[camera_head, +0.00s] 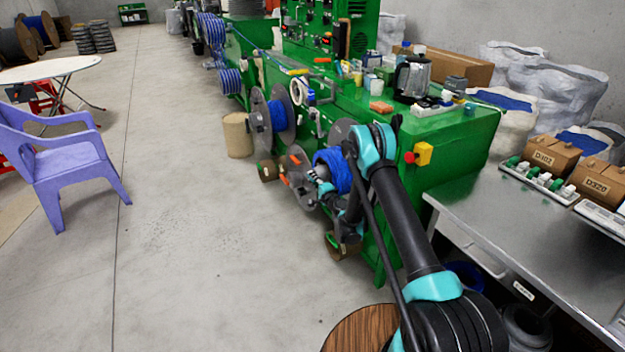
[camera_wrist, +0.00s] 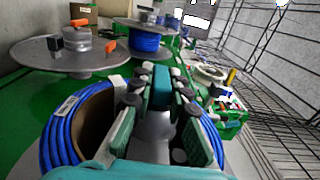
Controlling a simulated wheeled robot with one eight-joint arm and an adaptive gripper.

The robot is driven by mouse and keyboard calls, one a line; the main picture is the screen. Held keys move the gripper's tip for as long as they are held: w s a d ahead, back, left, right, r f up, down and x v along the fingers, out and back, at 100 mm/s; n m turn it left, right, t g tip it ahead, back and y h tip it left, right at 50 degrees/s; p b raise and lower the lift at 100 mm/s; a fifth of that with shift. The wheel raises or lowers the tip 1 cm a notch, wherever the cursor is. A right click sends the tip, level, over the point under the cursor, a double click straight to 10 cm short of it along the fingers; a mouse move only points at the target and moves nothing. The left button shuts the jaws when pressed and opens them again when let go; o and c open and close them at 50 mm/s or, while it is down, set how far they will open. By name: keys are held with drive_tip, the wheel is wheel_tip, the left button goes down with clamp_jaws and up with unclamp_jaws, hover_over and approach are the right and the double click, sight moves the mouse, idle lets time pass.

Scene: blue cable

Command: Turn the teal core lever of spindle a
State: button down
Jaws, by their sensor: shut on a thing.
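The teal core lever (camera_wrist: 161,77) shows in the wrist view as a small teal block between my fingertips. My gripper (camera_wrist: 158,96) is shut on it, one finger on each side. A blue cable coil (camera_wrist: 62,133) with a brown inner core lies around and below the fingers. In the head view my arm reaches down to the near spindle with its blue cable (camera_head: 333,168) on the front of the green machine. My gripper and the lever are mostly hidden there by the arm and reel. I see no label that names spindle a.
A grey reel flange (camera_wrist: 64,57) and a second blue cable reel (camera_wrist: 145,42) stand close by. The green machine (camera_head: 445,130) is right of the spindles, with a steel table (camera_head: 500,235) at the right. Open floor (camera_head: 200,230) lies left, with a purple chair (camera_head: 65,160).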

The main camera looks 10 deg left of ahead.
drive_tip(key=shift+w, duration=0.1)
drive_tip(key=c, duration=1.5)
unclamp_jaws()
